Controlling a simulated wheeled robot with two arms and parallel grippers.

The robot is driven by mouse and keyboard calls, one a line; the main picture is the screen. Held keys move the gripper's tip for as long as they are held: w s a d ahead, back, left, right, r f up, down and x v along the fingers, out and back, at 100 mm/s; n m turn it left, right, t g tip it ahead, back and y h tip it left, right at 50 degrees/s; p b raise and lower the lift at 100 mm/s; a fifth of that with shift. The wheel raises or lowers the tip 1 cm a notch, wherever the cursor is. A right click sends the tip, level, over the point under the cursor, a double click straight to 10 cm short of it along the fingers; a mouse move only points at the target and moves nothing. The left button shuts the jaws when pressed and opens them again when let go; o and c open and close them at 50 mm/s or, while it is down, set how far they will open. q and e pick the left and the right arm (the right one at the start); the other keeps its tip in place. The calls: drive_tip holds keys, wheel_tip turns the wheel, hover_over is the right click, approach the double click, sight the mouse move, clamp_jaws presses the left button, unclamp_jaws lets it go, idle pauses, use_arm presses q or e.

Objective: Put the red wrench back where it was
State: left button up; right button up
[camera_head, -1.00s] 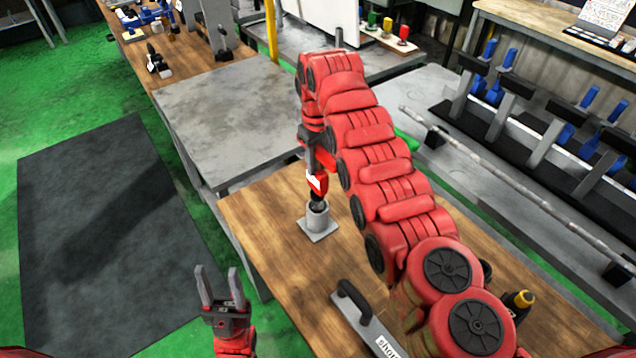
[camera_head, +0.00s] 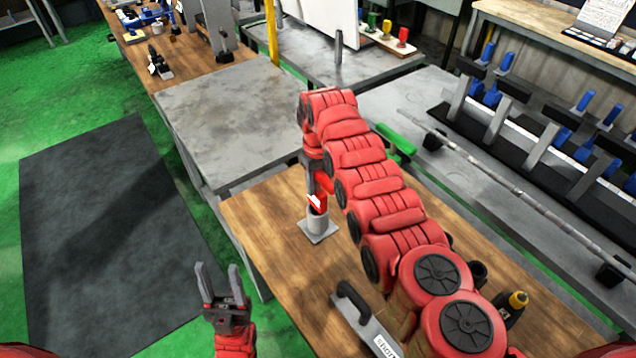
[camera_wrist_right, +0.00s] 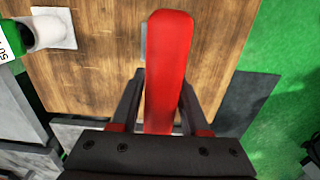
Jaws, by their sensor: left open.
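The red wrench (camera_head: 317,203), with a white label, stands nearly upright at the grey cylindrical holder (camera_head: 317,222) on its square plate. Its lower end appears to be inside the holder. My right gripper (camera_head: 315,178) is above the holder and shut on the wrench; the arm partly hides it. In the right wrist view the wrench's red handle (camera_wrist_right: 168,70) lies between the two dark fingers. My left gripper (camera_head: 222,282) is open and empty, left of the wooden table, over the floor.
The wooden table (camera_head: 268,215) carries a black-handled plate (camera_head: 365,318) and a yellow-capped dark bottle (camera_head: 515,303). A green object (camera_head: 397,140) is behind my right arm. The wrist view shows another pale cylinder (camera_wrist_right: 45,30) beside a green labelled item (camera_wrist_right: 10,38). A grey table (camera_head: 225,115) stands behind.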

sight(318, 170)
drive_tip(key=shift+o, duration=1.1)
drive_tip(key=shift+r, duration=0.1)
drive_tip(key=shift+r+p, duration=0.2)
drive_tip(key=shift+p, duration=0.1)
drive_tip(key=shift+w+r+b, duration=0.1)
drive_tip(key=shift+b, duration=0.3)
wheel_tip(318, 170, up, 6)
drive_tip(key=b, duration=0.3)
drive_tip(key=shift+r+b, duration=0.25)
drive_tip(key=shift+b, duration=0.05)
wheel_tip(318, 170, up, 5)
drive_tip(key=p, duration=0.4)
drive_tip(key=shift+r, duration=0.15)
